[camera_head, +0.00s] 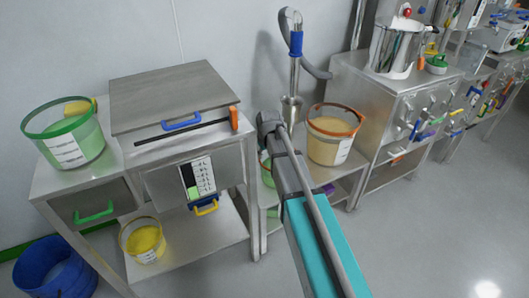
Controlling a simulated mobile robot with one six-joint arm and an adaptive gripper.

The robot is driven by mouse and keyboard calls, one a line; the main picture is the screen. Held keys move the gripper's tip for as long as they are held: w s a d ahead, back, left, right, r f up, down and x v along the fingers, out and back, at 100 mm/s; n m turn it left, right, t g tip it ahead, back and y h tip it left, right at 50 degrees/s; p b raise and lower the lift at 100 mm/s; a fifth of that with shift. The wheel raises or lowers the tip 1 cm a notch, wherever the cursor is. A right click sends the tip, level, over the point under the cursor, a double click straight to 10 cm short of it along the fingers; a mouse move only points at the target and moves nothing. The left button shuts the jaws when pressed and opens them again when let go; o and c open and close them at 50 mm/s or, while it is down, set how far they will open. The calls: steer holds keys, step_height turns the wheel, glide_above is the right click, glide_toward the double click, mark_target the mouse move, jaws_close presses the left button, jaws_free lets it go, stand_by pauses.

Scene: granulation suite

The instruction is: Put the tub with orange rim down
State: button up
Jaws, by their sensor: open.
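The tub with orange rim (328,148) is a clear bucket with tan contents and a white label. It looks upright on the low metal stand (348,184) in the middle of the view. My gripper (268,120) is at the far end of my arm, just left of the tub, and looks apart from it. Its jaws are open and I see nothing held in them. The fingertips are small and partly hidden by my arm, so the exact gap to the tub is unclear.
A stick mixer with blue grip (296,44) stands behind my gripper. A green-rimmed tub (266,172) is partly hidden by my arm. A steel cabinet (385,105) stands right of the tub, a bench (70,183) left. The floor (430,240) at right is clear.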

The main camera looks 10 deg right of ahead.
steer(key=shift+p+v, duration=1.05)
steer(key=shift+v, duration=0.35)
steer(key=s+d+m+g, duration=0.1)
steer(key=s+d+m, duration=0.1)
steer(key=s, duration=0.9)
steer(key=s+d+m+g, duration=0.2)
steer(key=s, duration=1)
steer(key=shift+f+m, duration=0.3)
steer(key=shift+f, duration=0.05)
